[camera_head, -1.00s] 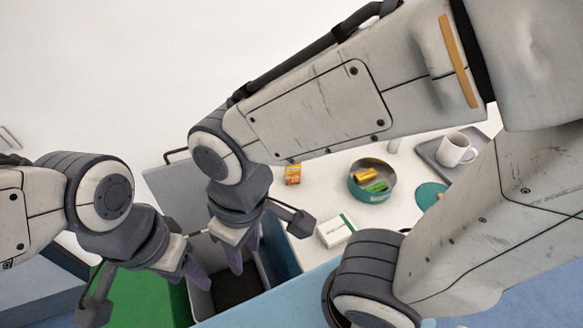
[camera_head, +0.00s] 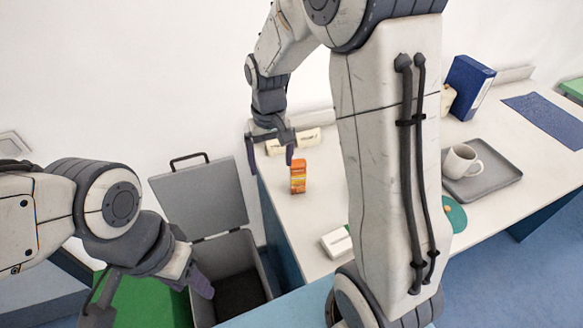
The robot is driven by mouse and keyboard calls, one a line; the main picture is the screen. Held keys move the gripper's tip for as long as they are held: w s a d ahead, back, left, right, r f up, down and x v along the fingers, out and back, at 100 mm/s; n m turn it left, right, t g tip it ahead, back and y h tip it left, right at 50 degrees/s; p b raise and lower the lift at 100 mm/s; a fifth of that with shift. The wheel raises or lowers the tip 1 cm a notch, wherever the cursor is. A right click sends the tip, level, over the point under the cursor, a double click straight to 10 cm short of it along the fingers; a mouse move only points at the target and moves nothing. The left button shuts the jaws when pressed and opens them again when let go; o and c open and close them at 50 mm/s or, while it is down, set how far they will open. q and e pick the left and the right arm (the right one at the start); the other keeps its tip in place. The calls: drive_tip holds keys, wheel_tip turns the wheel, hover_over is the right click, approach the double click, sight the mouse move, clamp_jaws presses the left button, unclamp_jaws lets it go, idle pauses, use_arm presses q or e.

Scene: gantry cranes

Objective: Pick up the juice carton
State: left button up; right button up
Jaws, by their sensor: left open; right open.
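The juice carton (camera_head: 298,177), a small orange box, stands upright on the white table near its left edge. My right gripper (camera_head: 270,163) is open and empty, just left of the carton and toward the table's back left corner. One finger hangs close to the carton's upper left; I cannot tell if they touch. My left gripper (camera_head: 150,298) is open and empty at lower left, beside the grey bin and away from the table.
A grey bin (camera_head: 265,268) with its lid up stands left of the table. Cream cylinders (camera_head: 308,138) lie behind the carton. A white box (camera_head: 337,242) sits near the front edge. A mug (camera_head: 460,162) on a grey tray (camera_head: 497,177) and a blue binder (camera_head: 468,86) are at right.

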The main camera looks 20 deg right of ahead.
sight(299, 163)
drive_tip(key=w+d+f+m, duration=0.1)
drive_tip(key=d, duration=0.2)
drive_tip(key=w+d+f, duration=0.1)
drive_tip(key=d, duration=0.2)
drive_tip(key=w+d+f+m, duration=0.1)
drive_tip(key=d, duration=0.2)
drive_tip(key=shift+w+f+m, duration=0.3)
drive_tip(key=shift+w+f, duration=0.05)
drive_tip(key=shift+f, duration=0.05)
wheel_tip(299, 163, down, 4)
drive_tip(key=shift+d+f+p, duration=0.1)
drive_tip(key=shift+f+p, duration=0.1)
drive_tip(key=shift+p, duration=0.35)
drive_tip(key=shift+f, duration=0.3)
drive_tip(key=shift+f+p, duration=0.45)
drive_tip(key=shift+f, duration=0.15)
wheel_tip(299, 163, down, 4)
drive_tip(key=shift+r+p, duration=0.25)
drive_tip(key=shift+p, duration=0.45)
drive_tip(key=shift+f, duration=0.4)
clamp_jaws()
